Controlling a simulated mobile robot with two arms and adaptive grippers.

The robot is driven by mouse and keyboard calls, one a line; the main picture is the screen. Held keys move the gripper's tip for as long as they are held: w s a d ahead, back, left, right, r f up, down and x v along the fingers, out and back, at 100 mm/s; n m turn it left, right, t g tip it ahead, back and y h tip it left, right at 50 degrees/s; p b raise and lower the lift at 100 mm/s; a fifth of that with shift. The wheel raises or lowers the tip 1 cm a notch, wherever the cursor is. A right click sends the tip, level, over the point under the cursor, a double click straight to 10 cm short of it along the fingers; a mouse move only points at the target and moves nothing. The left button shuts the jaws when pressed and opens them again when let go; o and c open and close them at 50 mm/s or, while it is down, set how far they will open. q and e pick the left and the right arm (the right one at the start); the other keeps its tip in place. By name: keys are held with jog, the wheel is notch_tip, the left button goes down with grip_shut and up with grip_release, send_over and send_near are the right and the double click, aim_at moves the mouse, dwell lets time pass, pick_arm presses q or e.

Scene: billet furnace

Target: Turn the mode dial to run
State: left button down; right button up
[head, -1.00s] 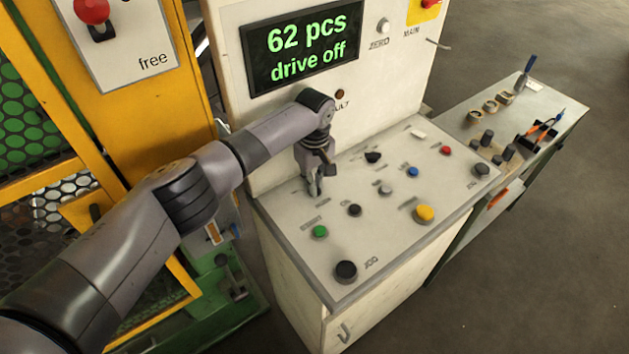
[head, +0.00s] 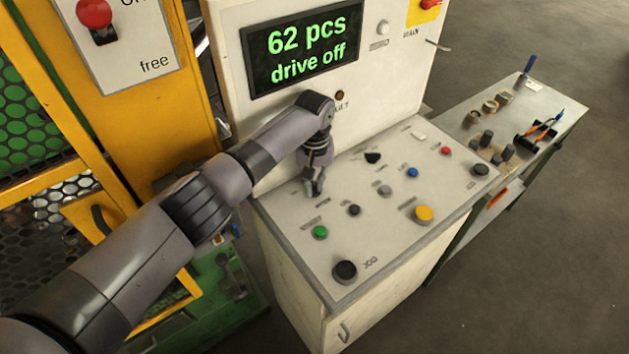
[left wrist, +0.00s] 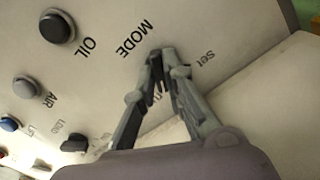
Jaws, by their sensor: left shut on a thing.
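The mode dial is on the sloped cream control panel (head: 389,235), by the MODE lettering (left wrist: 133,38). My left gripper (head: 314,190) points down at the panel's back left part. In the left wrist view its two fingertips (left wrist: 164,60) come together beside that lettering, shut on the dial. The fingers hide nearly all of the dial, so I cannot tell its pointing direction. A "Set" label (left wrist: 206,58) shows to the right of the fingertips. Another label between the fingers is mostly covered. My right gripper is not in view.
The display (head: 302,44) reads "62 pcs" and "drive off". Close by on the panel are a dark knob (head: 354,210), a green button (head: 320,232) and a black jog button (head: 345,271). A side bench (head: 559,98) with tools stands at the right.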

aim_at(315, 186)
pick_arm(q)
jog(key=shift+m, duration=1.3)
jog(key=c, duration=1.7)
grip_release()
jog(key=shift+o, duration=0.2)
notch_tip(315, 186, up, 12)
